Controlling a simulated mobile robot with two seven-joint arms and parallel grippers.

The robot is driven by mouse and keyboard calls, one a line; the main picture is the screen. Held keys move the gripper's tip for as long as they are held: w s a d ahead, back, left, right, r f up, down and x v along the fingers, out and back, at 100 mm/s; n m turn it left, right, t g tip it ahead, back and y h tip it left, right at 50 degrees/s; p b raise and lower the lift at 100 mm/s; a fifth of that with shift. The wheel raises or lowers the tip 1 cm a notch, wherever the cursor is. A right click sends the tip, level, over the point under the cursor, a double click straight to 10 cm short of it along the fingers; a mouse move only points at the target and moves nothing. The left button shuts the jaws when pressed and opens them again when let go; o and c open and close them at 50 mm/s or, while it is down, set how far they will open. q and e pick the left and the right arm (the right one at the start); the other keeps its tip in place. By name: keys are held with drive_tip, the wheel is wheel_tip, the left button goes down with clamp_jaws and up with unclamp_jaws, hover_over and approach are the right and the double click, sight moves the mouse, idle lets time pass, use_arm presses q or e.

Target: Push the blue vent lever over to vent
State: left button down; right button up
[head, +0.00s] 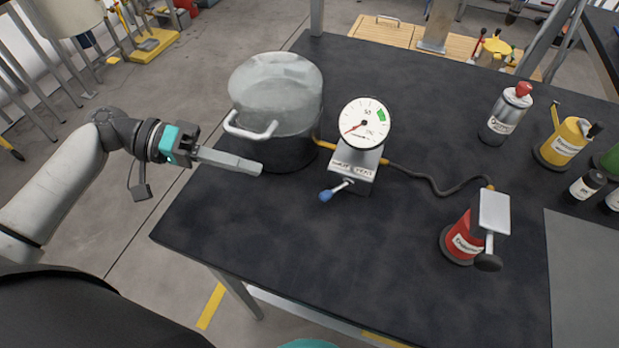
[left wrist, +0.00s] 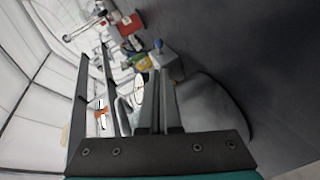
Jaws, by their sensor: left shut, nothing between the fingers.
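The blue vent lever (head: 326,195) is a short metal rod with a blue knob, on the front of a grey valve block (head: 357,165). It points down and to the left in the head view. The block has a small label that I cannot read surely. The blue knob also shows in the left wrist view (left wrist: 158,43), beyond my fingertips. My left gripper (head: 260,169) is shut and empty, in front of the pot and left of the lever, apart from the knob. My right gripper is not in view.
A round gauge (head: 364,124) with a red needle and a green zone sits on the block. A lidded metal pot (head: 276,95) stands to its left. A dark hose runs right to a red pump (head: 462,240). The black tabletop (head: 330,260) in front is clear.

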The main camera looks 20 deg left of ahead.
use_arm(q)
approach(335, 190)
drive_tip(key=x, duration=0.2)
drive_tip(key=b+x, duration=0.1)
drive_tip(key=x, duration=0.1)
drive_tip(key=shift+w+d+f, duration=0.15)
drive_tip(key=shift+d+f, duration=0.05)
drive_tip(key=shift+f, duration=0.15)
idle(0.3)
